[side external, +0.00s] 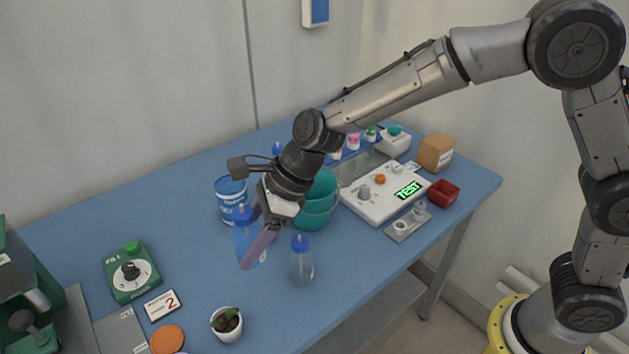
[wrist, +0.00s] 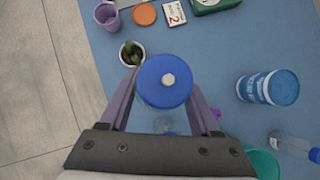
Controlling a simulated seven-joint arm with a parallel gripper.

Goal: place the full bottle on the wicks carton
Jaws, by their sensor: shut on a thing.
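My gripper (side external: 250,244) is shut on a bottle (side external: 243,240) with a blue cap and bluish contents, held upright above the table. In the wrist view its blue cap (wrist: 164,82) shows between my gripper's purple fingers (wrist: 163,98). A clear bottle (side external: 301,266) with a blue cap stands on the table to the right of the held one and looks empty. Another blue-capped bottle (wrist: 293,145) shows at the wrist view's right edge. A brown carton (side external: 436,152) with a small label stands at the table's far right; its print is too small to read.
A blue-and-white tub (side external: 230,200) and a teal bucket (side external: 318,200) stand close by my gripper. A white device (side external: 385,192) reading TEST and a red bin (side external: 443,193) stand near the carton. A potted plant (side external: 227,324) and a green dial box (side external: 131,272) stand left of centre.

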